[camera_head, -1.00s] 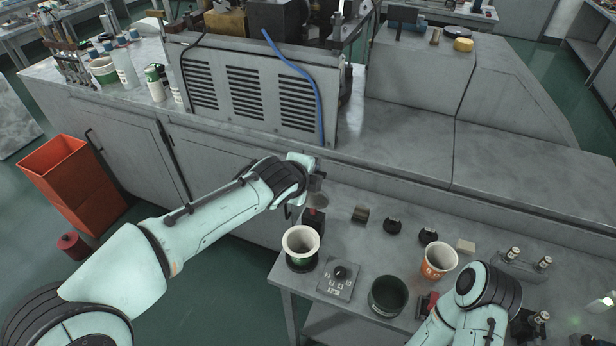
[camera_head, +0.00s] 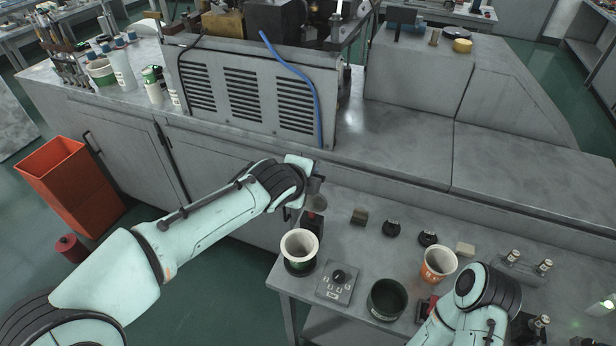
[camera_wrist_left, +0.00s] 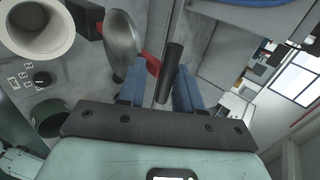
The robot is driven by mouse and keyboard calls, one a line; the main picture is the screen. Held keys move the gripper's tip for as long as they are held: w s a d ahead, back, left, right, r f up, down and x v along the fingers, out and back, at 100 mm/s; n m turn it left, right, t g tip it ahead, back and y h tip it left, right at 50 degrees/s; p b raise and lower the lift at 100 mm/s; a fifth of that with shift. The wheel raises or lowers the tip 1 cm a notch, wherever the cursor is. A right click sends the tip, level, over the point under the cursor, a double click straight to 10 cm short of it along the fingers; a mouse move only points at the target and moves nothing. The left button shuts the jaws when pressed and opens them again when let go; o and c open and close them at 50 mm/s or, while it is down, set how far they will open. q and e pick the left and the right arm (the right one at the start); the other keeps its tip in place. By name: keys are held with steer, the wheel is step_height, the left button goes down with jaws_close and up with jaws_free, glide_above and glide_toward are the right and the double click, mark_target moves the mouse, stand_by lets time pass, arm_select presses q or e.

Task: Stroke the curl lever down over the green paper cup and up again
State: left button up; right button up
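The green paper cup (camera_head: 300,245), with a white rim and inside, stands upright on a dark round base at the table's left front corner. It also shows at the upper left of the left wrist view (camera_wrist_left: 35,27). My left gripper (camera_head: 314,186) is just behind the cup. In the left wrist view its blue fingers (camera_wrist_left: 162,88) are apart, with a dark rod, apparently the curl lever's handle (camera_wrist_left: 173,68), between them. A gap shows beside the left finger; contact is unclear. A grey metal piece (camera_wrist_left: 124,46) and a red part are nearby. My right gripper is out of sight.
A knob control panel (camera_head: 338,284), a dark green container (camera_head: 387,299) and an orange cup (camera_head: 438,264) stand to the right of the green cup. Small dark parts (camera_head: 392,228) lie behind them. A vented grey housing (camera_head: 250,92) stands at the back.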

arm_select(q)
steer(key=v, duration=1.3)
steer(key=shift+r, duration=0.1)
